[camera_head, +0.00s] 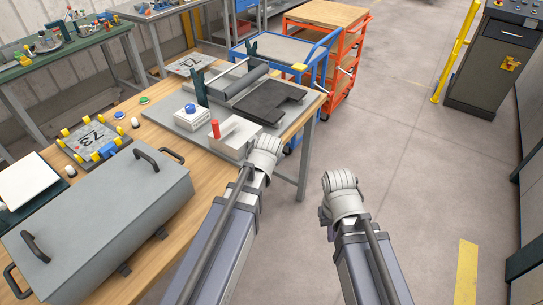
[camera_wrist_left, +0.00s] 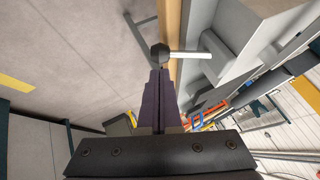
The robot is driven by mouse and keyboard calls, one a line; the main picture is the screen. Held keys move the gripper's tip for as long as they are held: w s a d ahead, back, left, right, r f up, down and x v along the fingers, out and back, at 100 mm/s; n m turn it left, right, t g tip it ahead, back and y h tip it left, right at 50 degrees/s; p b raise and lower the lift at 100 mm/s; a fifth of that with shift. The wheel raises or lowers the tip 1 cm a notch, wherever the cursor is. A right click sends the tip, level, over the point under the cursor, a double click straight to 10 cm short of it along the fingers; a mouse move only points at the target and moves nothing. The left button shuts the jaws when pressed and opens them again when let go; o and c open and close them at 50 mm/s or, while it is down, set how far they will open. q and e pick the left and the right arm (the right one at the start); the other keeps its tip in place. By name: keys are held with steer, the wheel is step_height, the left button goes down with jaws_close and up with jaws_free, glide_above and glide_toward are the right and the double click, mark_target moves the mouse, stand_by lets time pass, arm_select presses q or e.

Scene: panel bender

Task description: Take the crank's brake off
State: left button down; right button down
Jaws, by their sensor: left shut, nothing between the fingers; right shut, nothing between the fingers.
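The panel bender (camera_head: 240,95) stands on the wooden workbench, with a white housing (camera_head: 238,138) at its near side. A red upright handle (camera_head: 215,129) stands at this housing. In the left wrist view, a pale rod (camera_wrist_left: 188,55) with a black knob (camera_wrist_left: 160,53) sticks out of a light grey block (camera_wrist_left: 222,58); I cannot tell whether it is the crank or its brake. My left gripper (camera_wrist_left: 158,74) is shut and empty, its tips close to the knob; contact cannot be told. My right gripper (camera_head: 325,214) is shut, mostly hidden by its wrist, over open floor.
A grey lidded box (camera_head: 100,225) with black handles fills the near bench (camera_head: 205,170). A panel marked 73 (camera_head: 97,141) and push buttons lie behind it. Blue and orange carts (camera_head: 330,14) stand beyond. Floor on the right is clear up to a control cabinet (camera_head: 492,65).

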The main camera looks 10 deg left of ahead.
arm_select(q)
steer(key=shift+r+p, duration=0.4)
steer(key=shift+r, duration=0.2)
arm_select(e)
steer(key=shift+r, duration=0.6)
arm_select(q)
steer(key=shift+s, duration=0.1)
